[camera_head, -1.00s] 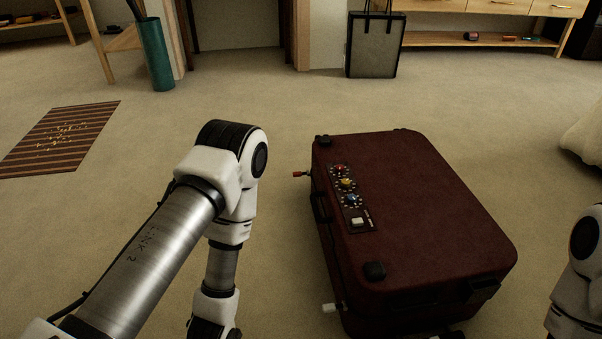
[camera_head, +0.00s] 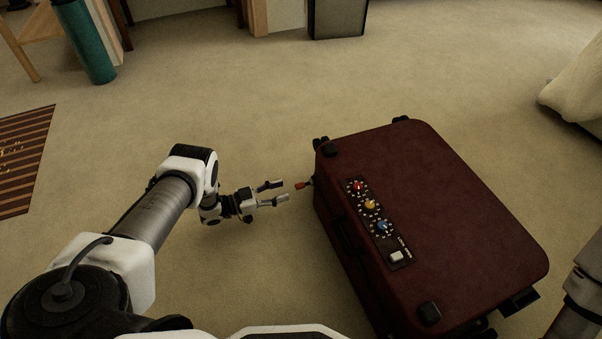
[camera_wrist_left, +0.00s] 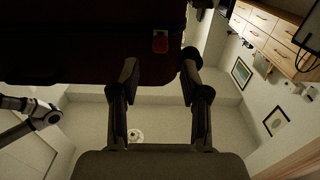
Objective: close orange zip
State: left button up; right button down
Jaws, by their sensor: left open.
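The dark red suitcase (camera_head: 430,215) lies flat on the carpet, right of centre. The orange-red zip pull (camera_head: 303,185) sticks out from its left side near the far corner. It also shows in the left wrist view (camera_wrist_left: 160,41), against the dark suitcase side. My left gripper (camera_head: 284,190) is open and empty just left of the pull, fingers pointing at it. In the left wrist view my gripper's fingers (camera_wrist_left: 160,66) stand apart, with the pull beyond the gap between them. A right arm link of mine shows at the lower right edge; its gripper is out of view.
The suitcase top carries red, yellow and blue dials (camera_head: 369,205) and a white button (camera_head: 396,257). A striped mat (camera_head: 20,160) and a teal cylinder (camera_head: 88,40) are at the left. The carpet around my left gripper is clear.

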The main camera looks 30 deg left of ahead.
aim_at(299, 185)
pick_arm(q)
jog(key=b+x, duration=0.2)
jog(key=x, duration=0.4)
jog(key=shift+f, duration=0.15)
jog(key=shift+w+d, duration=0.25)
grip_shut()
pick_arm(e)
notch_tip(299, 185, down, 3)
jog(key=shift+w+r, duration=0.1)
jog(key=shift+w, duration=0.05)
pick_arm(q)
jog(key=shift+r, duration=0.2)
pick_arm(e)
jog(key=shift+r, duration=0.1)
